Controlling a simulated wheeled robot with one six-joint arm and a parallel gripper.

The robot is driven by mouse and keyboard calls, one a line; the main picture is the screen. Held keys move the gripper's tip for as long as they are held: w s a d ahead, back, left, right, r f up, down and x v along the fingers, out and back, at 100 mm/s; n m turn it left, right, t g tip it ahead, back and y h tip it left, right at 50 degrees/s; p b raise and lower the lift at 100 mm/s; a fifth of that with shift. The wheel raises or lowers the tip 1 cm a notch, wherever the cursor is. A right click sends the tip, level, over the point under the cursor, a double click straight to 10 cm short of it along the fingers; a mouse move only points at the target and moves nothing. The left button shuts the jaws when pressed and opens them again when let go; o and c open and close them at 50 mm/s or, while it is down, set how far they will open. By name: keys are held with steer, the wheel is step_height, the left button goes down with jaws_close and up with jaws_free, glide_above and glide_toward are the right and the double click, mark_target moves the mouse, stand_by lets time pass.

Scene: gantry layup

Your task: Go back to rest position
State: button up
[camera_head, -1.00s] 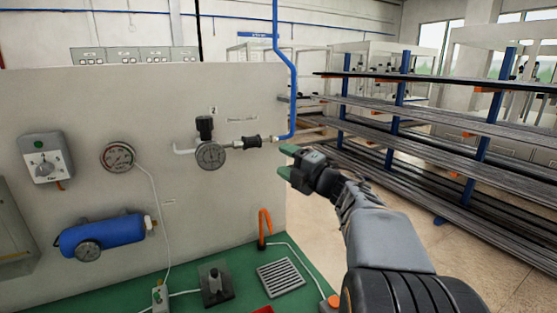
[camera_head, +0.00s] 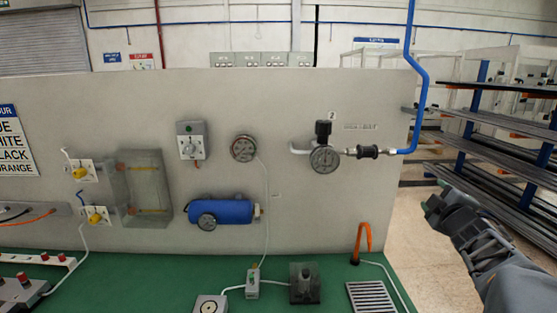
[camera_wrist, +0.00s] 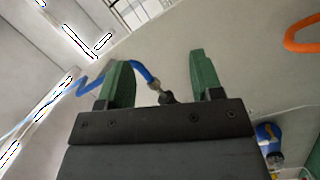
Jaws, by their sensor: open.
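My gripper (camera_head: 432,207) is at the right of the head view, in front of the aisle just past the right edge of the grey panel. In the wrist view its two green fingers (camera_wrist: 160,80) are spread apart with nothing held between them. Beyond them in the wrist view are the panel (camera_wrist: 225,60) and the blue pipe (camera_wrist: 145,73) with its fitting. In the head view the blue pipe (camera_head: 413,120) runs down to the regulator with gauge (camera_head: 324,158), left of my gripper and apart from it.
The panel carries a gauge (camera_head: 243,148), a switch box (camera_head: 191,146) and a blue cylinder (camera_head: 228,212). An orange hook (camera_head: 361,240) stands on the green bench (camera_head: 330,268). A rack of long bars (camera_head: 490,150) stands at the right. Floor shows between panel and rack.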

steer(key=s+a+f+m+g+h, duration=0.1)
steer(key=s+a+f+m+g, duration=0.2)
steer(key=s+f+m+g, duration=0.3)
steer(key=s+a+f+m+g+h, duration=0.1)
steer(key=s+a+f+m+g, duration=0.25)
steer(key=f+m, duration=0.4)
steer(key=s+a+f+n+g+y, duration=0.1)
steer(key=s+a+f+g+y, duration=0.1)
steer(key=s+a, duration=0.3)
steer(key=s+a+f+n+g+y, duration=0.1)
steer(key=s+a+f+g+y, duration=0.1)
steer(key=a, duration=1)
steer(key=s+f+y, duration=0.1)
steer(key=s+f, duration=0.1)
steer(key=s, duration=0.1)
steer(key=shift+a+y, duration=0.25)
steer(key=shift+y, duration=0.05)
